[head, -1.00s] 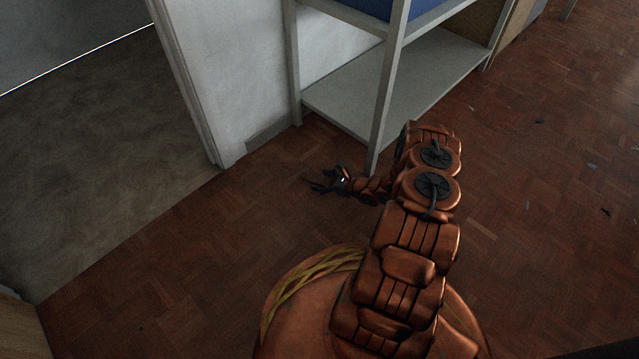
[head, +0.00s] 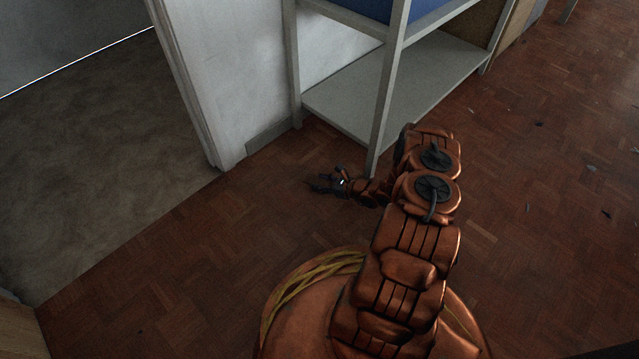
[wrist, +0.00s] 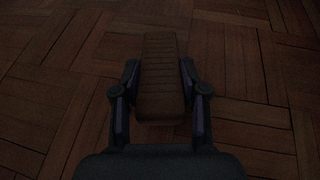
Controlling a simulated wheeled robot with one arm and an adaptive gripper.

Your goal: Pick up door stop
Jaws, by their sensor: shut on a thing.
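The door stop (wrist: 160,75) is a brown, ridged, wedge-like block in the middle of the wrist view. It lies lengthwise between the two fingers of my gripper (wrist: 160,98), which are shut on its sides. Its far end points away from the gripper over the parquet. I cannot tell whether it touches the floor. In the head view my gripper (head: 325,182) is low near the floor, left of the shelf's front leg. The door stop is too small and dark to make out there.
A grey metal shelf unit (head: 420,85) stands just behind my arm, its front leg (head: 380,120) close to the wrist. A white wall end (head: 215,85) and a doorway to a grey floor (head: 90,150) are at left. Small dark bits (head: 538,124) lie on the parquet at right.

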